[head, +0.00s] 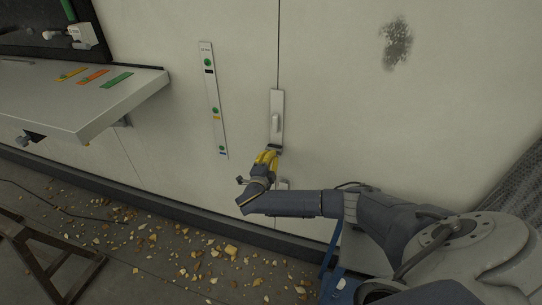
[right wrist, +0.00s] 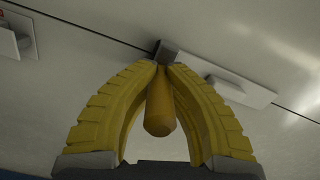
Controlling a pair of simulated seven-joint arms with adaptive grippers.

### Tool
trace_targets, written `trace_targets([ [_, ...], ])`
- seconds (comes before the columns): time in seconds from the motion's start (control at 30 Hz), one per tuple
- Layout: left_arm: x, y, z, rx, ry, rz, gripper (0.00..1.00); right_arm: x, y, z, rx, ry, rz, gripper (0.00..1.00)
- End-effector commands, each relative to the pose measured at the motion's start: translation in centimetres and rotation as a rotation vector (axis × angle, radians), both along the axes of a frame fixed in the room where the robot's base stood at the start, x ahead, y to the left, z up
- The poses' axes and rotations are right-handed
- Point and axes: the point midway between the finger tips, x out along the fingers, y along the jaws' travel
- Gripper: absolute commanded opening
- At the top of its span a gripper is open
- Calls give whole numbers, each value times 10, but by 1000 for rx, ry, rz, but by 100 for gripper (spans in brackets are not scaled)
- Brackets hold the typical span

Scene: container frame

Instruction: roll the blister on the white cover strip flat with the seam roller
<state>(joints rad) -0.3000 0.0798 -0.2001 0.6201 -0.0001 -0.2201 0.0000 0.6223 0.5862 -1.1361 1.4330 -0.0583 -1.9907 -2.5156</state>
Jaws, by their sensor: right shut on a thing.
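The white cover strip (head: 277,100) runs upright over the wall seam in the head view; it also shows in the right wrist view (right wrist: 256,94). The roller has a yellow handle and a grey head, which is at the strip's lower end, below the blister. I cannot tell whether it touches. My left gripper is not in view.
A narrow label strip (head: 213,100) is on the wall to the left. A grey shelf (head: 100,105) with coloured strips juts out further left. A small white fitting (head: 283,184) is on the seam below, partly hidden by my arm. Debris litters the floor.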

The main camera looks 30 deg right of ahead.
Motion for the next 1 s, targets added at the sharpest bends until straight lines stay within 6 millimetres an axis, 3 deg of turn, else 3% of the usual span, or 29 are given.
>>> trace_targets([
  [0.53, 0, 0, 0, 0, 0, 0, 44, 0, -2, 27, -4, -5, -6, 0],
  [1.0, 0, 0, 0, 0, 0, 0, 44, -1, -1, 39, -3, -4, -4, 0],
])
